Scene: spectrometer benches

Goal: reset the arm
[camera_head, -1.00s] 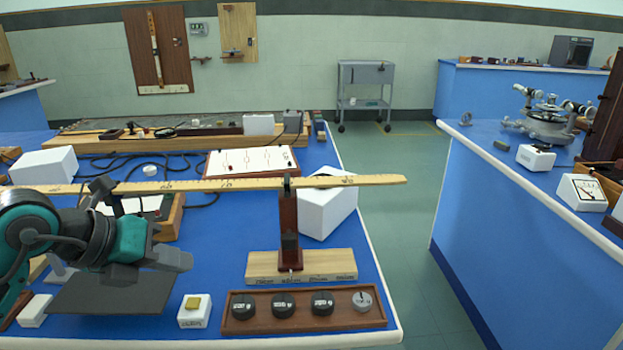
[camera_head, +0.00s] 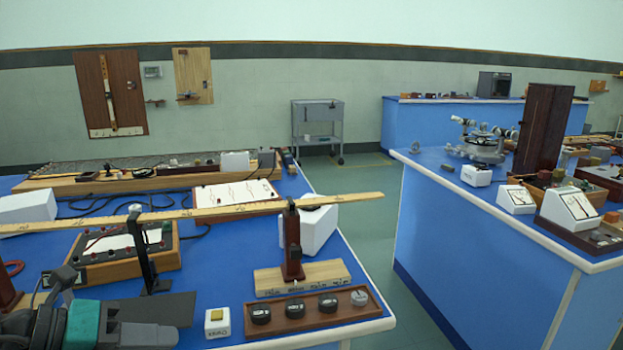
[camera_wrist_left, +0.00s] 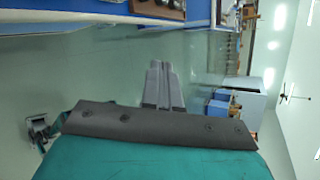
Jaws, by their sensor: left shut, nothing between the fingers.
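My left gripper (camera_head: 140,338) shows at the lower left of the head view, low at the front of the blue bench, with its arm coming in from the left. In the left wrist view the two grey fingers (camera_wrist_left: 163,88) lie together, shut with nothing between them. They point out over the green floor, away from any object. My right gripper is in neither view.
A long wooden beam (camera_head: 235,208) rests on a dark post (camera_head: 292,243) above the blue bench. A brown tray (camera_head: 370,311) of round weights and a small white block (camera_head: 217,322) stand near the front edge. Another blue bench (camera_head: 460,250) stands right, across an aisle.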

